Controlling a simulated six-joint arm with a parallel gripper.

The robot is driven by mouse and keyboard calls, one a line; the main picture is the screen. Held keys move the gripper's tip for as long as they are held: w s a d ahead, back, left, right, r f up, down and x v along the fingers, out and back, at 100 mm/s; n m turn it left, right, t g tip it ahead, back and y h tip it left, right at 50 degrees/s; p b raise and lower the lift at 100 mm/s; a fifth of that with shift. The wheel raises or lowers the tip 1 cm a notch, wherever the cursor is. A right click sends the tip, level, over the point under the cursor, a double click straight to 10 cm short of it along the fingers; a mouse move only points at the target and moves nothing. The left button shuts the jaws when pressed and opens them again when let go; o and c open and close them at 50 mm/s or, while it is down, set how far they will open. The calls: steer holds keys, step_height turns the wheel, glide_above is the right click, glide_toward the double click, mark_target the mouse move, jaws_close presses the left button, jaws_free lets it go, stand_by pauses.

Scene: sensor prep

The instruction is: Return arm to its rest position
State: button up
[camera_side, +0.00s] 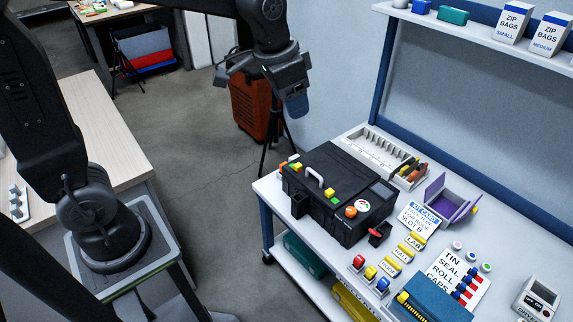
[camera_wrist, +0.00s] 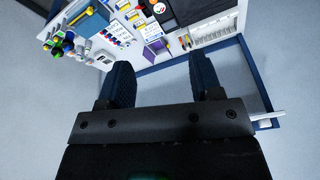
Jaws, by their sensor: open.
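My gripper (camera_side: 290,98) hangs in the air at the top middle of the side view, above and behind the far left end of the workbench (camera_side: 274,204). It is apart from everything on the bench. In the wrist view, the two blue fingers of my gripper (camera_wrist: 165,85) stand wide apart with nothing between them. The gripper is open and empty. Beyond the fingers, the wrist view shows the pale wall and the bench at the top, seen tilted.
On the bench stand a black case (camera_side: 340,190), a white compartment tray (camera_side: 373,150), an open purple box (camera_side: 450,200) and a blue box (camera_side: 436,300). A shelf (camera_side: 470,25) runs along the wall. An orange cabinet (camera_side: 252,108) and a tripod (camera_side: 266,150) stand below my gripper.

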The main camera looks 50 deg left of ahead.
steer(key=s+a+n+t, duration=0.2)
steer(key=s+n, duration=0.1)
steer(key=s, duration=1.3)
steer(key=shift+s+a+f, duration=0.15)
steer(key=shift+s+a, duration=0.05)
steer(key=shift+s, duration=0.2)
